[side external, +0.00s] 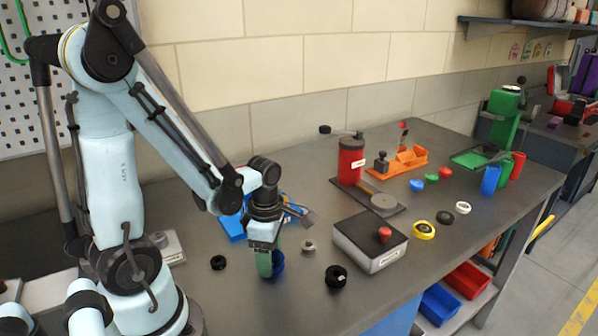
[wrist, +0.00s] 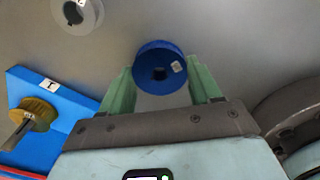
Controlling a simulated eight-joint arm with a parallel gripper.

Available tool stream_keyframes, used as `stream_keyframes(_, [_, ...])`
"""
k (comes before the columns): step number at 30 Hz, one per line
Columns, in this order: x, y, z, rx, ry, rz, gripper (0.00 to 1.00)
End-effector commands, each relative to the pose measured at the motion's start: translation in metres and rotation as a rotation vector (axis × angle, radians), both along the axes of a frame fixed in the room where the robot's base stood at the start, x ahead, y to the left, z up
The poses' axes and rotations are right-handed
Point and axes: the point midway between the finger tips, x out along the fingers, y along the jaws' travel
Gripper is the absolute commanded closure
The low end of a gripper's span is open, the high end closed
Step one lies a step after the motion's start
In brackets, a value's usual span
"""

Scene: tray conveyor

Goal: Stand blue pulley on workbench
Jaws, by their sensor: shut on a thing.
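The blue pulley (wrist: 160,66) is a round blue piece with a dark centre hole and a small white label. In the wrist view it sits between the green fingertips of my gripper (wrist: 162,80), which is shut on it. In the side view my gripper (side external: 269,264) points down low over the workbench (side external: 230,290). There the pulley (side external: 279,262) shows only in part behind a green finger. I cannot tell whether it touches the bench top.
A black ring (side external: 218,262), a grey ring (side external: 308,247) and a black pulley (side external: 336,277) lie around my gripper. A blue block (wrist: 50,125) carrying a brass piece is close by. A grey box with a red knob (side external: 371,240) stands to the right. The front bench area is clear.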

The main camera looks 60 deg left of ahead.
Motion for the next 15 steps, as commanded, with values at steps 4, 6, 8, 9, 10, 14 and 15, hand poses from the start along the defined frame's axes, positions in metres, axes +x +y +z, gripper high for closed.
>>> stream_keyframes(4, [-0.0001,-0.0001,0.0001,0.0,0.0,0.0,0.73])
stream_keyframes(6, [-0.0001,-0.0001,-0.0001,0.0,0.0,0.0,0.73])
stream_keyframes(8, [0.0001,-0.0001,-0.0014,0.0,0.0,0.0,0.73])
stream_keyframes(9, [0.0001,0.0,-0.0025,0.0,0.0,0.0,0.73])
stream_keyframes(10, [0.0001,-0.0001,-0.0034,0.0,0.0,0.0,0.73])
stream_keyframes(14, [-0.0001,-0.0001,-0.0029,0.0,0.0,0.0,0.18])
stream_keyframes(15, [-0.0001,-0.0001,-0.0028,0.0,0.0,0.0,0.12])
